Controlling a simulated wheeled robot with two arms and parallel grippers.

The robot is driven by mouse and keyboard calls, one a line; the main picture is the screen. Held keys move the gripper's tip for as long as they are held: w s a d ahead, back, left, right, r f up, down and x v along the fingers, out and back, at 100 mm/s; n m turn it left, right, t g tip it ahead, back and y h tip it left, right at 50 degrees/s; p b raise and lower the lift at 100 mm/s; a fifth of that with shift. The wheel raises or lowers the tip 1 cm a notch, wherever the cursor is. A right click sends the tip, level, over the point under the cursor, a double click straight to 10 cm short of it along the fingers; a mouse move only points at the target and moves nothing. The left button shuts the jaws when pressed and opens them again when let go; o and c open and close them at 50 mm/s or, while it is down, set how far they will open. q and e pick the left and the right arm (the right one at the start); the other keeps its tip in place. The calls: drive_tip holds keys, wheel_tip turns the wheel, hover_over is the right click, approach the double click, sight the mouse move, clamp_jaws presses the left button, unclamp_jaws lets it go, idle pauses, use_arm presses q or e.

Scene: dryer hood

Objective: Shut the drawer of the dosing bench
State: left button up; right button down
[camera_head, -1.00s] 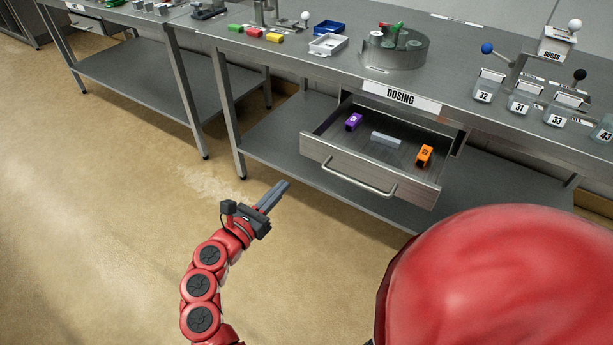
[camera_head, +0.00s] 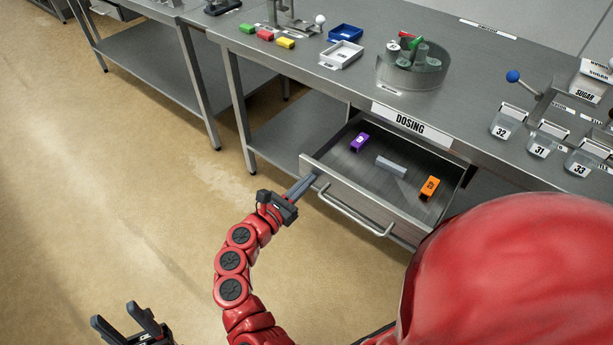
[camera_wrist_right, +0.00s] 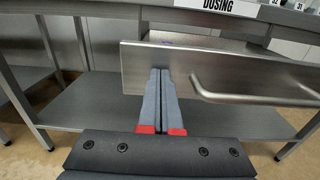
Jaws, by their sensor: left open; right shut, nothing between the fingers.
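The drawer (camera_head: 345,193) of the dosing bench (camera_head: 455,130) stands open, its front panel and bar handle (camera_head: 350,212) facing me. My right gripper (camera_head: 302,186) is shut and empty, its fingertips at the left end of the drawer front, left of the handle. The right wrist view shows the closed fingers (camera_wrist_right: 160,78) overlapping the drawer front (camera_wrist_right: 137,62); I cannot tell whether they touch it. My left gripper (camera_head: 130,318) is open and empty, low over the floor at the bottom left, away from the bench.
In the drawer lie a purple block (camera_head: 359,143), a grey bar (camera_head: 390,166) and an orange block (camera_head: 429,188). A lower shelf (camera_head: 290,135) runs under the bench. On top stand a round metal tub (camera_head: 412,72), trays and labelled jars. The floor (camera_head: 140,190) at left is clear.

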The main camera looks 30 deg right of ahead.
sight(331, 165)
idle(0.4)
drive_tip(key=b+x, duration=0.2)
drive_tip(key=x, duration=0.1)
drive_tip(key=b+x, duration=0.2)
drive_tip(key=x, duration=0.1)
drive_tip(key=b+x, duration=0.3)
drive_tip(key=x, duration=0.1)
drive_tip(key=shift+d+f, duration=0.1)
drive_tip(key=shift+f, duration=0.2)
drive_tip(key=b+x, duration=0.1)
drive_tip(key=x, duration=0.3)
drive_tip(key=b+x, duration=0.2)
drive_tip(key=x, duration=0.1)
drive_tip(key=b+x, duration=0.1)
drive_tip(key=x, duration=0.3)
drive_tip(key=shift+w+d+r+b, duration=0.15)
drive_tip(key=shift+d+r+b, duration=0.1)
drive_tip(key=shift+r+b, duration=0.05)
drive_tip(key=shift+w+d+r, duration=0.1)
drive_tip(key=shift+w+d, duration=0.05)
drive_tip(key=shift+d, duration=0.3)
drive_tip(key=shift+r, duration=0.25)
